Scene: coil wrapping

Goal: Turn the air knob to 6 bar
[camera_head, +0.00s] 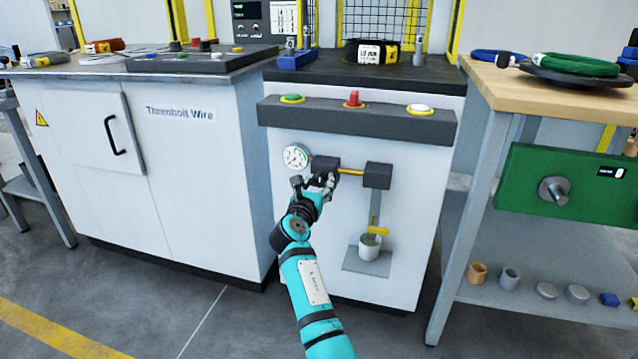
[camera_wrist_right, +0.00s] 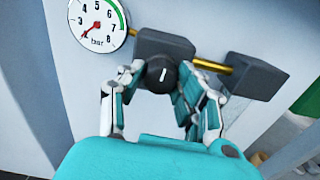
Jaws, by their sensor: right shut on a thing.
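The black air knob (camera_wrist_right: 161,75), with a white mark, sits on a dark block (camera_wrist_right: 165,43) on the white cabinet front. My right gripper (camera_head: 324,181) is shut on the knob, with fingers on both sides of it in the right wrist view. The gripper hides the knob in the head view. The round pressure gauge (camera_head: 296,157) is just left of the block; it also shows in the right wrist view (camera_wrist_right: 98,20), marked in bar with a green arc near the higher numbers. Its needle seems to point to the lower left; the exact value is hard to read. My left gripper is out of view.
A brass pipe (camera_head: 350,171) runs right to a second dark block (camera_head: 378,175). Below it are a yellow valve lever (camera_head: 378,231) and a cup (camera_head: 370,246). A ledge with buttons (camera_head: 355,118) juts out above.

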